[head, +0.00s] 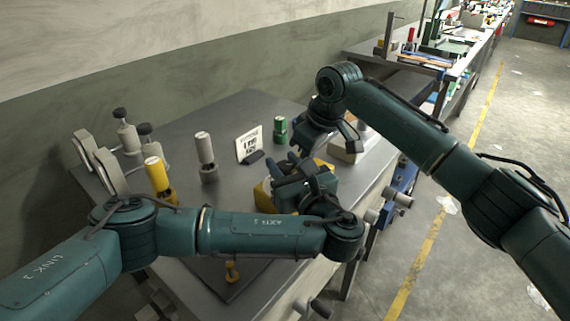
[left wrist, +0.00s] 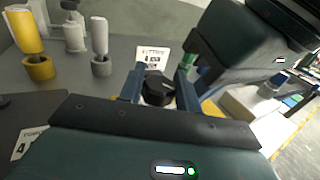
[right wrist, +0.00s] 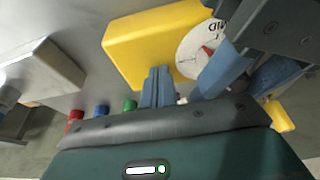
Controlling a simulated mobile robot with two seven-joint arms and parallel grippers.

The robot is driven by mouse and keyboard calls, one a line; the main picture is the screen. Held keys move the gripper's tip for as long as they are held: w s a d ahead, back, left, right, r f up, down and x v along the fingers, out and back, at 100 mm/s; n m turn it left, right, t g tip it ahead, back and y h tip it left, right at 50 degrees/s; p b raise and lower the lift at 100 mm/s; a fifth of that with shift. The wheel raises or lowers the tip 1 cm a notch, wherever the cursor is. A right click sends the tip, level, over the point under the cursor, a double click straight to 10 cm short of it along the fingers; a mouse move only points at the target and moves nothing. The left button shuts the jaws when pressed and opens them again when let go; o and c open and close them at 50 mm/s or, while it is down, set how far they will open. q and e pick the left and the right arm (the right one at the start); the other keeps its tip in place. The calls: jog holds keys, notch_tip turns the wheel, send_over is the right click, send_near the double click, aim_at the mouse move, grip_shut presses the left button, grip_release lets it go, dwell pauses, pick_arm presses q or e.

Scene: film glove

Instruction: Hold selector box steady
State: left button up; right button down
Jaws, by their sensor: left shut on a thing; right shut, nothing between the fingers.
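The yellow selector box (head: 262,193) sits on the grey bench, partly hidden by my left gripper (head: 284,168). In the right wrist view the box (right wrist: 145,42) shows a white dial (right wrist: 196,52) with a red mark, partly covered by my left gripper. In the left wrist view my left gripper (left wrist: 160,82) is shut on a black knob (left wrist: 158,90) above the box. My right gripper (right wrist: 158,72) is shut and empty, its fingertips close to the box's side. I cannot tell whether they touch it. In the head view its fingertips are hard to make out.
A white printed card (head: 248,146) and a green cylinder (head: 280,130) stand behind the box. Yellow (head: 157,175) and grey (head: 205,152) handled pieces stand to the left. A light block (head: 345,152) lies to the right.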

pick_arm(q)
jog(key=shift+d+r+n+g+y, duration=0.1)
jog(key=shift+n+g+y, duration=0.45)
jog(key=shift+y, duration=0.25)
jog(key=shift+n, duration=0.25)
jog(key=o, duration=1)
jog(key=shift+c, duration=0.2)
jog(key=shift+r+m+t, duration=0.1)
jog(key=shift+m+t, duration=0.15)
jog(key=shift+m, duration=0.15)
jog(key=m+t+h, duration=0.1)
jog(key=h, duration=0.1)
jog(key=m+h, duration=0.1)
jog(key=h, duration=0.1)
jog(key=shift+a+m+t, duration=0.2)
jog(key=shift+m+t, duration=0.2)
jog(key=m+h, duration=0.3)
jog(key=h, duration=0.1)
jog(key=m+h, duration=0.2)
jog(key=h, duration=0.3)
jog(key=shift+m+t, duration=0.4)
jog(key=s+a, duration=0.1)
jog(key=s, duration=1.1)
jog(key=shift+a+f+h, duration=0.25)
jog(key=shift+a+h, duration=0.05)
jog(key=shift+a, duration=0.1)
